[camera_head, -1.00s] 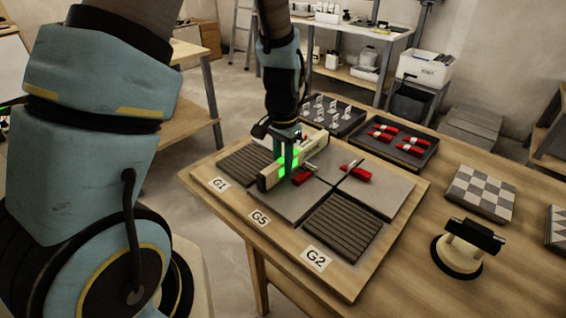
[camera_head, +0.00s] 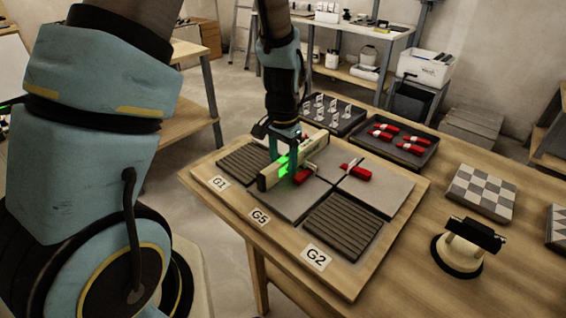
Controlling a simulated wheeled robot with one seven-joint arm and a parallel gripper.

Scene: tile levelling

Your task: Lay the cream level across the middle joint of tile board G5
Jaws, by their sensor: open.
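The cream level (camera_head: 310,152) lies on tile board G5 (camera_head: 262,214), along the line between the tiles on the left and those in the middle. A green glow shows near its middle. My gripper (camera_head: 284,158) is open around the level's near half, pointing down. I cannot tell whether the fingers touch it. The board carries plain grey tiles and ribbed dark tiles (camera_head: 343,227), with labels G1, G5 and G2 on its front edge. A red wedge (camera_head: 356,172) sits at a joint right of the level, and another red piece (camera_head: 300,176) shows beside the level.
A dark tray with several red wedges (camera_head: 383,136) and a tray with several pale clips (camera_head: 320,107) stand behind the board. A cream-and-black suction cup holder (camera_head: 466,246) and a checkered tile (camera_head: 480,192) are on the right. Bare table lies between.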

